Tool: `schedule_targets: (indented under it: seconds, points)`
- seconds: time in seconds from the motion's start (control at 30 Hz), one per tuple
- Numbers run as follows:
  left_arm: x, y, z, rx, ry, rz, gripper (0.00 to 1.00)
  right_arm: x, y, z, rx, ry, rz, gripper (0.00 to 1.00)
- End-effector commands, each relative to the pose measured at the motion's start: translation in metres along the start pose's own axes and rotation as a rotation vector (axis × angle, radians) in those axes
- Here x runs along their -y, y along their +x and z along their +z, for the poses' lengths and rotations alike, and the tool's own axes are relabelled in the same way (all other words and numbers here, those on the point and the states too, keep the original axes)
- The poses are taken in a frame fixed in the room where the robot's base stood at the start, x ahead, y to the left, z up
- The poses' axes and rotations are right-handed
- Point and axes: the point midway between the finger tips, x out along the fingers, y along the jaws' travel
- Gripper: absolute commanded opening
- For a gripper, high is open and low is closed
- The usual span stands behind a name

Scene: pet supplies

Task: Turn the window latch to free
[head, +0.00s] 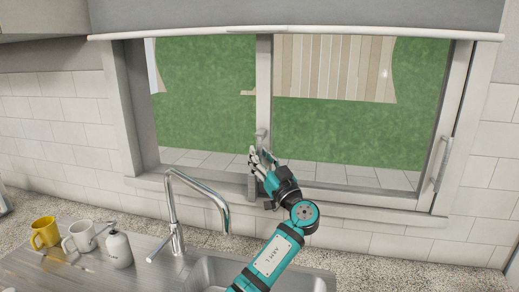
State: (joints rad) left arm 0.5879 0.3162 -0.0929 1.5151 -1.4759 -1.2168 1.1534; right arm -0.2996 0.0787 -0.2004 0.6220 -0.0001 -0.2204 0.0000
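The window (264,70) has a grey middle post with a pane on each side. A small pale latch handle (261,134) shows low on that post. My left gripper (260,157), black and silver on a teal arm, reaches up to the post just below the visible part of the handle. Its fingertips overlap the lower part of the latch area, so contact cannot be told. Whether the fingers are open or shut is too small to tell. Another long metal handle (442,164) is on the window's right frame. My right gripper is not in view.
A chrome faucet (174,205) stands left of my arm, beside the steel sink (210,272). A yellow mug (45,232), a white mug (79,236) and a white soap dispenser (119,249) stand at the left. The stone counter (400,270) at the right is clear.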

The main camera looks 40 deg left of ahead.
Motion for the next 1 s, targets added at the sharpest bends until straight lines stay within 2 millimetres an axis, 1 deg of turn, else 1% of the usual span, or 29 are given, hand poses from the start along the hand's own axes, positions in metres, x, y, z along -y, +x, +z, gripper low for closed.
schedule_targets:
  seconds: [0.03, 0.1, 0.33, 0.37, 0.53, 1.0]
  points:
    - [0.000, 0.003, -0.001, 0.000, 0.001, 0.000, 0.24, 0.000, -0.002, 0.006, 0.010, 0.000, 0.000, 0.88]
    - [0.000, 0.005, 0.000, 0.000, 0.000, 0.000, 0.24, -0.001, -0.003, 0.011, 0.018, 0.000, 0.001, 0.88]
    - [0.000, 0.005, 0.000, 0.000, -0.001, 0.000, 0.24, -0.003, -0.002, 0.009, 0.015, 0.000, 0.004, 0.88]
    - [0.000, 0.005, 0.000, 0.000, -0.001, 0.000, 0.22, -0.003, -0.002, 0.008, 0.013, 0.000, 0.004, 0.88]
    - [0.000, 0.004, 0.000, 0.000, -0.001, 0.000, 0.00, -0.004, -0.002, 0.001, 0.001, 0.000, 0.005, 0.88]
    - [-0.001, 0.004, 0.000, 0.001, 0.001, 0.002, 0.00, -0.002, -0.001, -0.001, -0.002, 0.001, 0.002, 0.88]
